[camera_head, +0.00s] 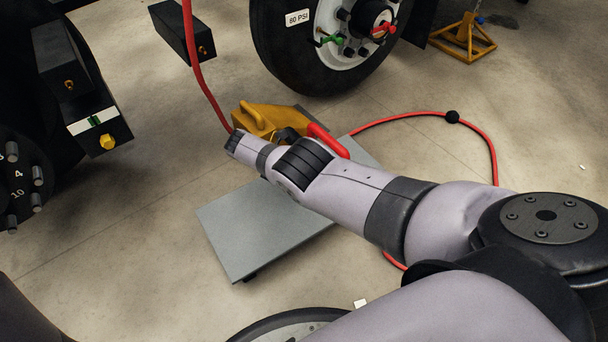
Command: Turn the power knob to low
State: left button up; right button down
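A yellow tool body (266,119) with a loop handle and a red bar-shaped part (328,141) beside it sit at the far end of a grey metal stand (262,232). No power knob can be made out. My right arm (345,194) reaches in from the right across the stand, its wrist (247,148) just in front of the yellow body. The wrist covers part of the tool. Small dark parts show between wrist and tool, but I cannot tell if they belong to my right gripper. Its fingertips are hidden. My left gripper is not in view.
A red hose (198,75) runs down to the tool, and another red hose (480,130) curves over the floor at right. A yellow jack stand (464,42) is back right. Dark wheel parts fill the left.

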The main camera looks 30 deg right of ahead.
jog(key=shift+s+d, duration=0.1)
jog(key=c, duration=1.5)
grip_release()
jog(key=shift+o, duration=1.1)
